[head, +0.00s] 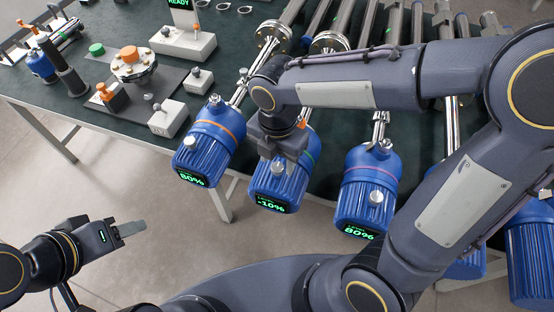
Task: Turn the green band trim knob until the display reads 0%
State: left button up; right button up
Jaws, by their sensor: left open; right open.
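The blue transmitter with the green band (311,160) hangs at the table's front edge, in the middle of the head view. Its display (270,203) reads what looks like -10%. A pale trim knob (277,168) shows on its upper side, just below my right gripper. My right gripper (284,153) is open and points down over this transmitter, covering part of its top and band. I cannot tell whether its fingers touch the knob. My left gripper (140,227) is open and empty above the floor at the lower left, apart from everything.
An orange-banded transmitter (209,145) reading 80% hangs to the left. Another transmitter (364,190) reading 80% hangs to the right, and more blue ones (530,255) stand beyond my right arm. The dark table (95,112) holds fittings and pipes. The floor at the lower left is clear.

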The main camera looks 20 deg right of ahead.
jog(key=shift+f, duration=0.7)
jog(key=c, duration=1)
jog(key=m, duration=0.5)
jog(key=shift+m, duration=0.4)
jog(key=m+b, duration=0.1)
jog(key=m, duration=0.4)
jog(key=shift+m, duration=0.4)
